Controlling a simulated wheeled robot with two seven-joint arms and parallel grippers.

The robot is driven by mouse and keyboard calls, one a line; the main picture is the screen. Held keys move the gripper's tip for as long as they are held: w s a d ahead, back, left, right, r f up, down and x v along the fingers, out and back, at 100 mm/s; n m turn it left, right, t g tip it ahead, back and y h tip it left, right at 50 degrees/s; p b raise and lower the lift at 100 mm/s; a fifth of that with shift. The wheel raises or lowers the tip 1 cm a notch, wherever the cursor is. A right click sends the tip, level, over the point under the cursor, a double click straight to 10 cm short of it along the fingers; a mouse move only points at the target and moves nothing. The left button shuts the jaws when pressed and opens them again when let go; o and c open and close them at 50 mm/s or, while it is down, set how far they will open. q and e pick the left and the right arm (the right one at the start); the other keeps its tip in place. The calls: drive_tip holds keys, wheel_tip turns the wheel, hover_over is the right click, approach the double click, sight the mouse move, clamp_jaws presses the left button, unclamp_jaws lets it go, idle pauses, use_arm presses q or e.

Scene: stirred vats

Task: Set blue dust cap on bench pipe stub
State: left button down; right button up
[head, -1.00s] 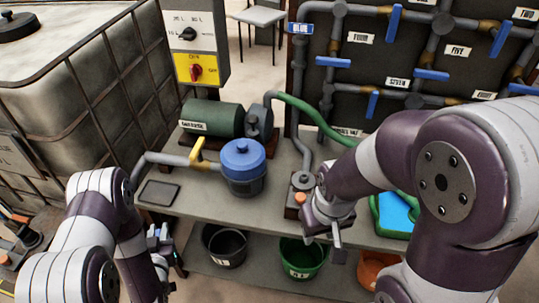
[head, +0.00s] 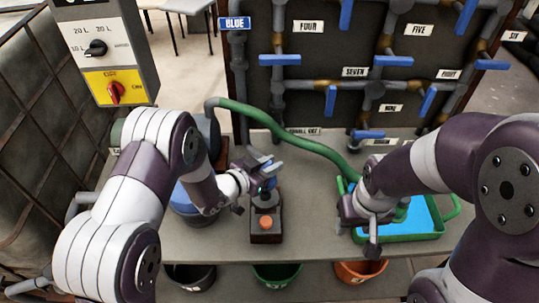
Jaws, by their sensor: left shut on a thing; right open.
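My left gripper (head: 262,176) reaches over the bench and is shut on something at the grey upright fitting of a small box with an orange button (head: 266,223). The held thing is mostly hidden by the jaws, and I cannot tell whether it is the blue dust cap. I cannot clearly make out the bench pipe stub; it may be behind the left gripper. My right gripper (head: 371,236) is open and empty, in front of the left part of a green tray with a blue inside (head: 424,218).
My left arm partly covers a blue-lidded vessel (head: 184,203). A green hose (head: 290,135) arcs across the bench (head: 325,260). A pipe board with blue-handled valves (head: 310,90) stands behind. Black, green (head: 277,273) and orange (head: 360,271) buckets are below. Bench between the grippers is clear.

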use_arm(q)
drive_tip(key=shift+s+f, duration=0.1)
drive_tip(key=shift+f, duration=0.25)
wheel_tip(320, 180, down, 5)
drive_tip(key=b, duration=0.4)
drive_tip(key=shift+a, duration=0.1)
drive_tip(key=shift+r, duration=0.1)
drive_tip(key=shift+s, duration=0.1)
drive_tip(key=shift+f+b, duration=0.7)
idle(0.5)
drive_tip(key=c, duration=1.2)
unclamp_jaws()
drive_tip(key=shift+r, duration=0.1)
drive_tip(key=shift+c, duration=0.2)
drive_tip(key=shift+a, duration=0.1)
